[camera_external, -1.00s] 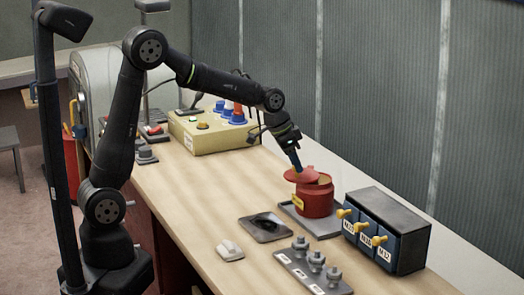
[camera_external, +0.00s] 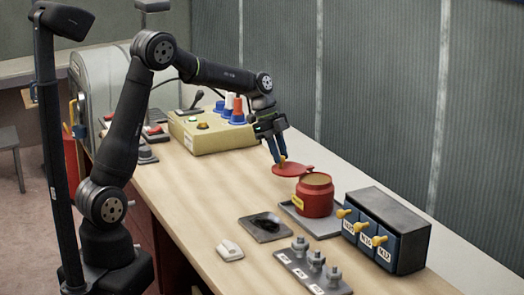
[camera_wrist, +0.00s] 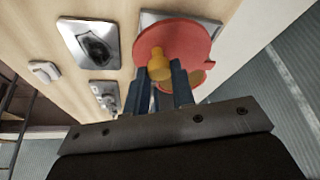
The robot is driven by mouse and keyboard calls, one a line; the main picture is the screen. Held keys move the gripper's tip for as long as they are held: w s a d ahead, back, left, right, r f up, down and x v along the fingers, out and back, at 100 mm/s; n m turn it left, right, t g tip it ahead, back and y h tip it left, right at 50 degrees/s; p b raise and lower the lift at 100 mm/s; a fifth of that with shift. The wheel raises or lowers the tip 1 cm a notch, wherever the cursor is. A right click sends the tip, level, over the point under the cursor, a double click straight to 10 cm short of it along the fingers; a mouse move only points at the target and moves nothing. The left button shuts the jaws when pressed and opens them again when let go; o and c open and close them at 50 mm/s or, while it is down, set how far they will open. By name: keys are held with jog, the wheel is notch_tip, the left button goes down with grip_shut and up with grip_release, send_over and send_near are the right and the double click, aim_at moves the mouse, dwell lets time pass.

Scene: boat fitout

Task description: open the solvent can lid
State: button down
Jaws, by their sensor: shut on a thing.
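The red solvent can (camera_external: 315,198) stands upright on a grey tray (camera_external: 330,229), and its tan top opening shows. Its red lid (camera_external: 290,171) is swung to the left side of the can, roughly level, with its edge near the can's rim. A yellow knob (camera_wrist: 157,66) stands on the lid. My gripper (camera_external: 280,160) is shut on this knob, with its blue fingers on either side of it. In the wrist view the lid (camera_wrist: 185,40) hides most of the can.
A dark box (camera_external: 400,235) with yellow levers stands right of the can. A beige control box (camera_external: 215,138) stands behind.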

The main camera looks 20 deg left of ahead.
jog(key=shift+w+a+m+g, duration=0.3)
jog(key=shift+w+m+g, duration=0.1)
jog(key=shift+w+m, duration=0.5)
jog(key=shift+s, duration=0.1)
jog(key=c, duration=1.2)
grip_release()
jog(key=shift+y, duration=0.3)
jog(key=v, duration=1.7)
jog(key=shift+r, duration=0.15)
jog(key=shift+a, duration=0.1)
